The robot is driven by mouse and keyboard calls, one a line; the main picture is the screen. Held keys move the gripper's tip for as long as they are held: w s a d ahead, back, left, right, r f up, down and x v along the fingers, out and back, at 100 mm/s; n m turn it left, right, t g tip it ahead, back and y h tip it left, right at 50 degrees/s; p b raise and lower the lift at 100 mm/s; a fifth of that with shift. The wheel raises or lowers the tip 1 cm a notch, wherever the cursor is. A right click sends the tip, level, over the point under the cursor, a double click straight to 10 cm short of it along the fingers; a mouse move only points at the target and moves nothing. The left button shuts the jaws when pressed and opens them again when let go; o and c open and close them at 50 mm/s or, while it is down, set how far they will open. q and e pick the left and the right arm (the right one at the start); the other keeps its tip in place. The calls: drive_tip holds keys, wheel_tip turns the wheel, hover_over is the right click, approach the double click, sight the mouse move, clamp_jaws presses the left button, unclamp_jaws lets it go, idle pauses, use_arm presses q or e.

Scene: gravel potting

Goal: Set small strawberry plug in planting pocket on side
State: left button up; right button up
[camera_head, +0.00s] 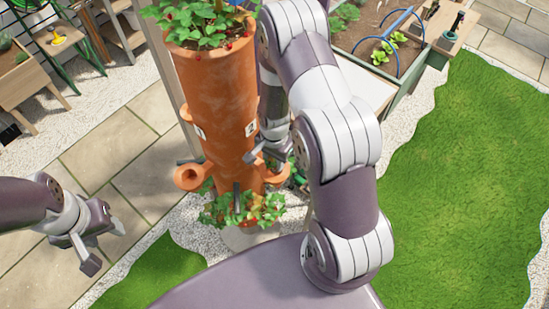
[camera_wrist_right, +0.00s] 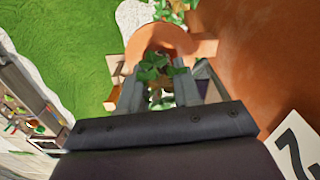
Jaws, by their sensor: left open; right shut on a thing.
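The tall terracotta planter (camera_head: 218,85) stands upright with side pockets. One planting pocket (camera_head: 190,177) shows on its left side. In the right wrist view, the gripper is shut on the small strawberry plug (camera_wrist_right: 154,72), whose green leaves show between the fingers. A round terracotta pocket (camera_wrist_right: 170,36) lies just beyond the fingertips, and the leaves overlap its opening. I cannot tell whether the plug is inside it. My left gripper (camera_head: 92,247) is open and empty, at the lower left.
Strawberry plants (camera_head: 200,22) with red berries fill the planter's top, and more foliage (camera_head: 240,209) surrounds its lower part. A white numbered label (camera_wrist_right: 297,155) is close to my right wrist. A raised bed (camera_head: 385,38) stands at the back right. Lawn (camera_head: 465,170) is open at right.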

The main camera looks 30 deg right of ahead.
drive_tip(key=shift+f+b, duration=0.55)
drive_tip(key=shift+f, duration=0.3)
drive_tip(key=o, duration=1.3)
drive_tip(key=shift+c, duration=0.2)
drive_tip(key=shift+r, duration=0.1)
wheel_tip(320, 180, up, 9)
drive_tip(key=p, duration=0.7)
drive_tip(key=shift+p, duration=0.3)
